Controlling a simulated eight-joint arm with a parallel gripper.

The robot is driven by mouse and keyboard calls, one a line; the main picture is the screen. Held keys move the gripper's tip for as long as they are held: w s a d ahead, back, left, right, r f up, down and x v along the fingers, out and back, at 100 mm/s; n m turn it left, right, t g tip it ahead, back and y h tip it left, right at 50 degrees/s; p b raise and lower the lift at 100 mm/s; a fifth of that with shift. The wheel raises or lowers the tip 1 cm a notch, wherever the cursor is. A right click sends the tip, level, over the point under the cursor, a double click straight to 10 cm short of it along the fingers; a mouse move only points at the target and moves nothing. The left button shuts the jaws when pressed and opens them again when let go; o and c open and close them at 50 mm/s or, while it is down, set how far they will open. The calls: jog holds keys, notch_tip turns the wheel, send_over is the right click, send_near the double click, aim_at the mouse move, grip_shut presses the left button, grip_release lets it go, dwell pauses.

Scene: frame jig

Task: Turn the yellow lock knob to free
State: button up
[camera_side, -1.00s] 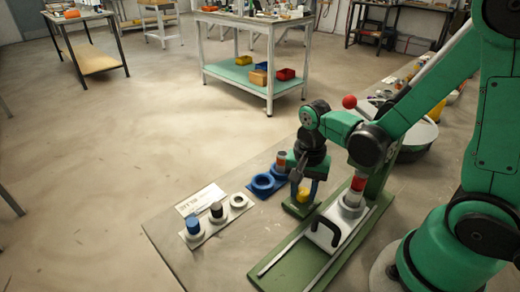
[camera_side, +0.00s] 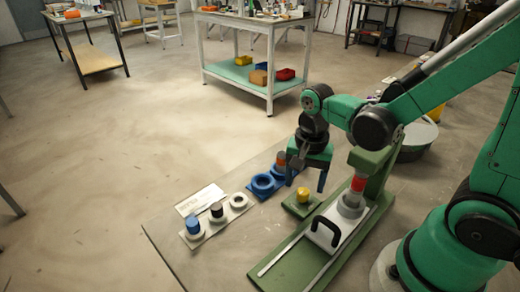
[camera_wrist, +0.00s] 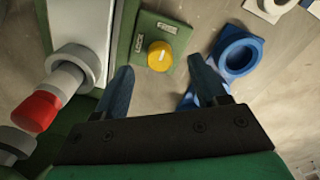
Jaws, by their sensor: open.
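The yellow lock knob (camera_side: 302,194) sits upright on a small green plate (camera_side: 291,208) beside the slide jig. In the wrist view the knob (camera_wrist: 160,57) is round with a pale pointer line on top.
A blue ring holder (camera_side: 264,184) and a pale tray with several parts (camera_side: 192,241) lie left.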

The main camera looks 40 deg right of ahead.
jog(key=shift+r, duration=1.5)
